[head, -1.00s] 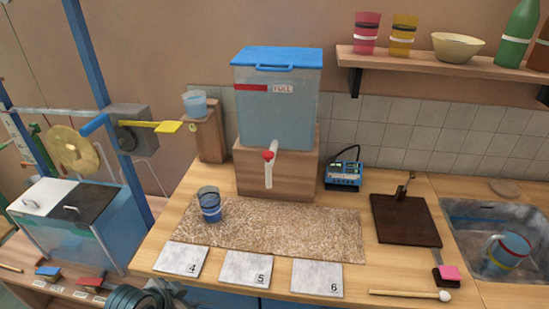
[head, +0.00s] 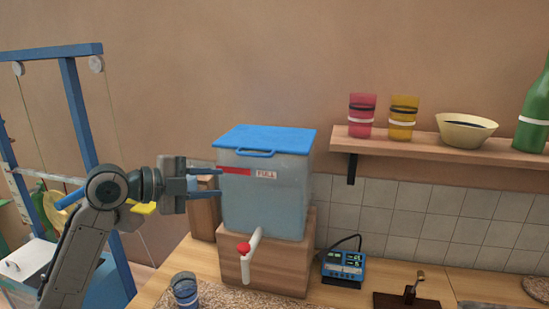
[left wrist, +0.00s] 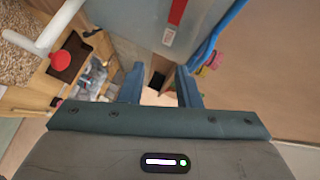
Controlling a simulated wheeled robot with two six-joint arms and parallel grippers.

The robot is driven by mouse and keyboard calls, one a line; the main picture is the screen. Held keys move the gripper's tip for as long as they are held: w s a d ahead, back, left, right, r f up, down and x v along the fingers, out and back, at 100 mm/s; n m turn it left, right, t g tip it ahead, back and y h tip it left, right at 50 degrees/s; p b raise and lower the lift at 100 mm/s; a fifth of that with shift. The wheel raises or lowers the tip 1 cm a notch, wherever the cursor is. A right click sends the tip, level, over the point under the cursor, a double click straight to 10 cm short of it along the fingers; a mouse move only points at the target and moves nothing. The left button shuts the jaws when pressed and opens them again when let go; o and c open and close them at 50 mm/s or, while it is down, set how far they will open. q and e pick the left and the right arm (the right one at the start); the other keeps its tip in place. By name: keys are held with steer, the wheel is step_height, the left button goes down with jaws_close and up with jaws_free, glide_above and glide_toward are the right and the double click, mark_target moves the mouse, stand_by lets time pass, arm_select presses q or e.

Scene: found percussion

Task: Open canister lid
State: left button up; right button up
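The canister (head: 265,205) is a translucent box with a red stripe and a "FULL" label, standing on a wooden block. Its blue lid (head: 265,138) lies flat on top, shut, with a blue handle (head: 255,153) at the front edge. My left gripper (head: 213,182) is open and empty at the canister's left side, a little below the lid, fingers pointing right. In the left wrist view the open fingers (left wrist: 160,85) show with nothing between them; the canister wall (left wrist: 135,15) and the blue lid edge (left wrist: 220,32) are ahead. My right gripper is not in view.
A white spout with a red tap (head: 244,248) sticks out in front of the wooden block (head: 285,265). A blue cup (head: 185,290), a blue meter (head: 343,268) and a wooden stand (head: 205,210) are near. A shelf (head: 440,147) with cups hangs at the right. Space above the lid is clear.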

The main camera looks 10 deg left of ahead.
arm_select(q)
steer(key=m+h, duration=0.1)
steer(key=m, duration=0.1)
glide_toward(250, 155)
steer(key=p+x, duration=0.5)
steer(key=x, duration=0.4)
steer(key=shift+w+d+r, duration=0.1)
steer(key=shift+w+d, duration=0.1)
steer(key=shift+d, duration=0.1)
steer(key=shift+w+d, duration=0.4)
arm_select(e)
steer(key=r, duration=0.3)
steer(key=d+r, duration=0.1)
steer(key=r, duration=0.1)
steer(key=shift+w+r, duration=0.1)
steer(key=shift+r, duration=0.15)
arm_select(q)
steer(key=shift+f, duration=0.25)
jaws_close()
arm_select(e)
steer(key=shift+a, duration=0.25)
